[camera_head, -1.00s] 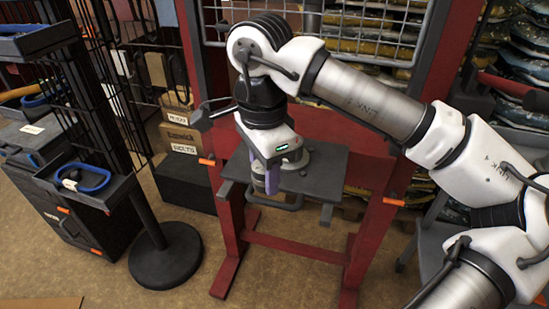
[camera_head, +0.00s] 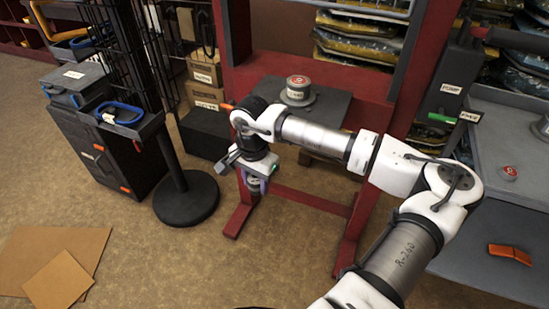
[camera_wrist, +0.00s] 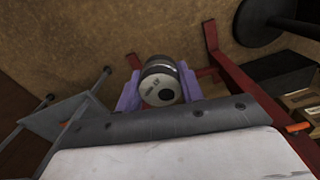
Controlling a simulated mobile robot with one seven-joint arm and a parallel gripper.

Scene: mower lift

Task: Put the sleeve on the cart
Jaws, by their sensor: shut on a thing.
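My gripper (camera_head: 256,182) hangs low in front of the red press frame, below and left of its grey plate. In the wrist view its two purple fingers (camera_wrist: 160,88) are shut on the sleeve (camera_wrist: 160,84), a short dark and silver cylinder with a dark hole in its end face. In the head view the sleeve is small and mostly hidden by the fingers. The grey cart (camera_head: 455,250) stands at the right edge, well apart from my gripper. Its upper surface carries a small red-topped disc (camera_head: 508,171), and an orange block (camera_head: 510,253) lies lower down.
The red press frame (camera_head: 345,215) stands between my gripper and the cart. A black round-based stand (camera_head: 187,200) is at left. Cardboard sheets (camera_head: 55,258) lie on otherwise open floor.

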